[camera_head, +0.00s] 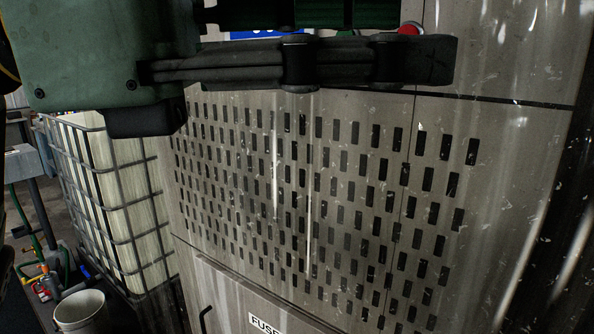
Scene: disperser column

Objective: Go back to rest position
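One of my grippers (445,52) reaches in from the left across the top of the head view, so I take it as my left. It has a green body and a long black finger pointing right. It is in front of the grey metal cabinet (500,130) of the disperser column. A red button (410,28) shows just behind and above the finger's tip; I cannot tell whether they touch. The gripper's upper part is cut off by the frame's top edge, so its opening is unclear. I see nothing held in it. My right gripper is not in view.
The cabinet has a slotted vent panel (300,190) and a lower door (235,295) with a handle and a label. A blue sign (250,34) is partly hidden. A caged white tank (115,200) stands at left, with a bucket (80,312) on the floor.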

